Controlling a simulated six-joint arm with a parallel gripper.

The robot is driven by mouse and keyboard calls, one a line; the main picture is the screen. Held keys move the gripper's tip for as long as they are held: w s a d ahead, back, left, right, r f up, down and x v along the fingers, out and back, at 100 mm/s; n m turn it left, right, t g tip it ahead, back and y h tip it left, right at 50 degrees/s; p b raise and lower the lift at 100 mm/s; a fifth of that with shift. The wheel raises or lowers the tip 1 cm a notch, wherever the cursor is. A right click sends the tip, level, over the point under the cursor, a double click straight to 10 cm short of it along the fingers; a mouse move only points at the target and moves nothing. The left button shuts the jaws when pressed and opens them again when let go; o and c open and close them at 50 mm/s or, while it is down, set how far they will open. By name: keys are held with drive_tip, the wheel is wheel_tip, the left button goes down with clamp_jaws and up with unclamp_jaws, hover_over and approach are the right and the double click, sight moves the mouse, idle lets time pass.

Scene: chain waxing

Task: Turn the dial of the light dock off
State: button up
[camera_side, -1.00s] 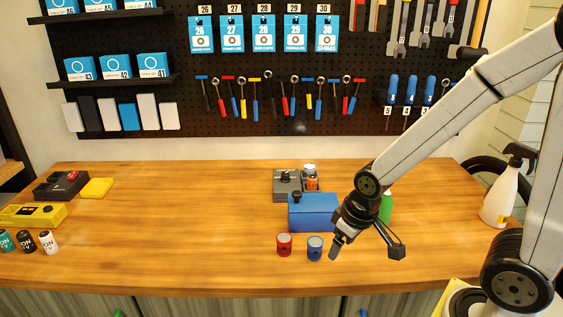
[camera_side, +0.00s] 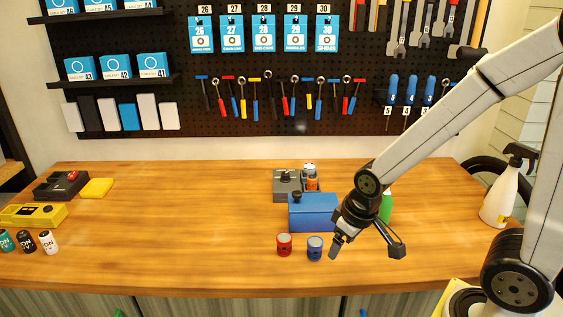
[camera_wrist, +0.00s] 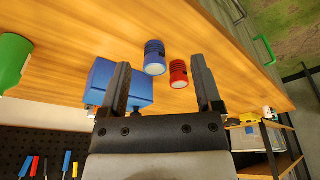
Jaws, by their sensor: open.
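A grey box with a black knob on top (camera_side: 287,184) stands at the back of the bench, behind the blue box; it may be the light dock, but I cannot tell for certain, nor read the dial's setting. My gripper (camera_side: 337,246) is open and empty above the bench, in front of the blue box and right of the blue light. In the wrist view my gripper (camera_wrist: 160,66) shows its two fingers apart. A red light (camera_side: 284,245) and a blue light (camera_side: 315,248) stand on the bench; the wrist view shows the red (camera_wrist: 178,74) and blue (camera_wrist: 155,58) ones too.
The blue box (camera_side: 312,213) stands between my gripper and the grey box. Small bottles (camera_side: 311,178) are at the grey box's right. A green bottle (camera_side: 386,206) is behind my wrist, a spray bottle (camera_side: 500,193) far right. The bench's middle left (camera_side: 180,220) is clear.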

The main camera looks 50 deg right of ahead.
drive_tip(key=w+v, duration=0.2)
drive_tip(key=v, duration=0.5)
drive_tip(key=m+t+y, duration=0.1)
drive_tip(key=m+y, duration=0.1)
drive_tip(key=m, duration=3)
hover_over(286, 173)
drive_tip(key=s+d, duration=0.1)
drive_tip(key=s, duration=0.2)
drive_tip(key=shift+t, duration=0.3)
wheel_tip(286, 173, down, 4)
drive_tip(key=shift+d+f, duration=0.1)
drive_tip(key=shift+f, duration=0.05)
drive_tip(key=shift+w, duration=0.1)
drive_tip(key=shift+n, duration=0.3)
drive_tip(key=shift+x, duration=3.85)
